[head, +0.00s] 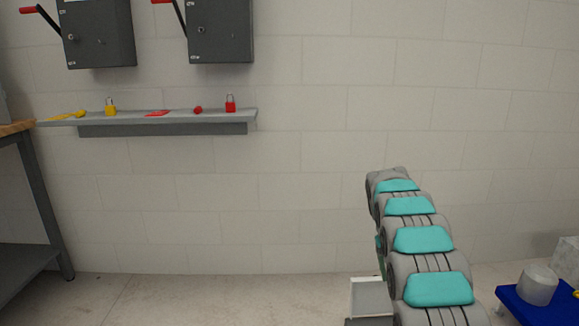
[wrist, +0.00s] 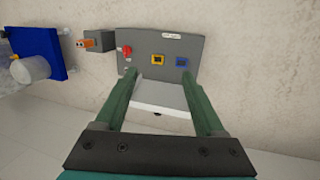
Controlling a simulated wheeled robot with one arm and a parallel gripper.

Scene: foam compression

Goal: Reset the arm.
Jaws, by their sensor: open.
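My arm, with grey links and teal pads, rises at the right of the head view. Its gripper end is not visible there. In the wrist view my gripper (wrist: 159,75) shows two green fingers spread apart. I see nothing held between them. Beyond the fingertips is a grey panel (wrist: 140,48) with a red knob (wrist: 127,51), a yellow-framed button (wrist: 158,60) and a blue button (wrist: 182,62). A pale ledge or tray (wrist: 163,97) shows between the fingers, below the panel. I cannot tell whether the fingers touch any of it.
A blue platform (head: 511,299) with a pale cylinder (head: 537,285) stands at the lower right. A wall shelf (head: 190,122) holds padlocks under two grey switch boxes (head: 97,35). A workbench (head: 40,190) stands left. Floor between is clear.

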